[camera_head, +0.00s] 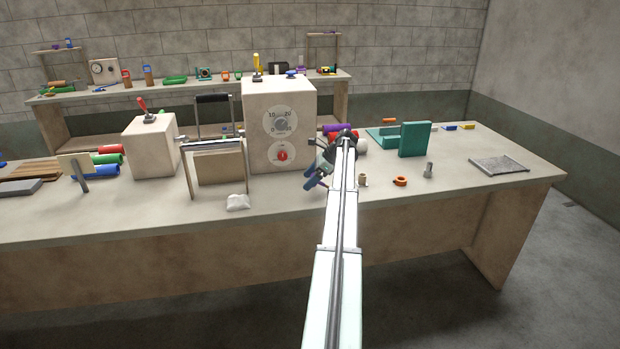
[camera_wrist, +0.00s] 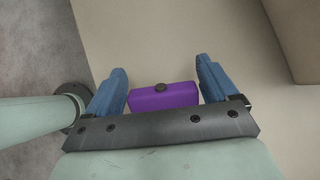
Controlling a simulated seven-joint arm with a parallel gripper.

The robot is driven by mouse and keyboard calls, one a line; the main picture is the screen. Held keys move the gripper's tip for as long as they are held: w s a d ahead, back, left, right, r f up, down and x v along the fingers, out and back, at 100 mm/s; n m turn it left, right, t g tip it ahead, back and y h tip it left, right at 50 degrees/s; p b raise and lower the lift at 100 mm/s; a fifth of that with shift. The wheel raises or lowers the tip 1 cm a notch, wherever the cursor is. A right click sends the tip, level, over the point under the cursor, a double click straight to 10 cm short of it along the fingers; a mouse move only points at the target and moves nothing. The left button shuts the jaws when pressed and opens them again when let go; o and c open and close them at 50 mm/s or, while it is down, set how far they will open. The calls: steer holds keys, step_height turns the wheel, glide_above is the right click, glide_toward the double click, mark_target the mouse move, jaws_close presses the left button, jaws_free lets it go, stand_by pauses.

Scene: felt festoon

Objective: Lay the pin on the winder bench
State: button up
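My gripper (camera_head: 313,182) is over the front part of the long bench (camera_head: 290,205), just right of the big dial box (camera_head: 279,125). In the head view only a thin purple bit (camera_head: 322,185) shows by the fingers. I cannot tell for sure whether this is the pin.
A small spool (camera_head: 362,180), orange ring (camera_head: 400,181) and grey cylinder (camera_head: 428,170) stand to the right. Farther right are a teal stand (camera_head: 414,139) and grey tray (camera_head: 499,165). A white lump (camera_head: 237,202) lies left. The bench's front right is clear.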

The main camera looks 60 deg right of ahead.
steer(key=shift+o, duration=1)
steer(key=shift+r, duration=0.1)
steer(key=v, duration=1.3)
steer(key=shift+s+d+r, duration=0.15)
steer(key=shift+r, duration=0.15)
